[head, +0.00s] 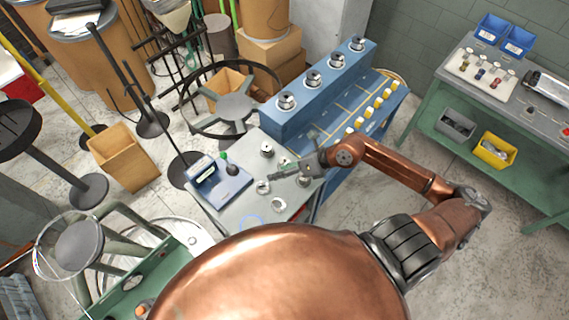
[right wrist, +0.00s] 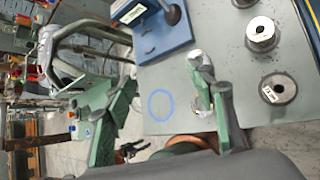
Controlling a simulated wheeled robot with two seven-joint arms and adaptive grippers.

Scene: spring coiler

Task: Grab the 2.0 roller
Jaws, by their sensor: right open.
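Several grey metal rollers stand on the grey table. One is at the back (head: 267,149), and two ring-shaped ones are in front, one nearer the device (head: 262,187) and one nearer the front edge (head: 279,204). My right gripper (head: 285,172) is over the table among them, open and apparently empty. In the right wrist view its green fingers (right wrist: 165,95) are spread apart. Two rollers show there to the right of the fingers, one upper (right wrist: 262,35) and one lower (right wrist: 278,88). The lower one has a small label that I cannot read. Other rollers are partly hidden by a finger. My left gripper is out of view.
A blue device with a display (head: 217,181) stands on the table's left side. A blue ring mark (head: 250,220) is bare near the front. The long blue machine (head: 318,90) with metal knobs borders the table behind. A green workbench (head: 470,100) stands far right.

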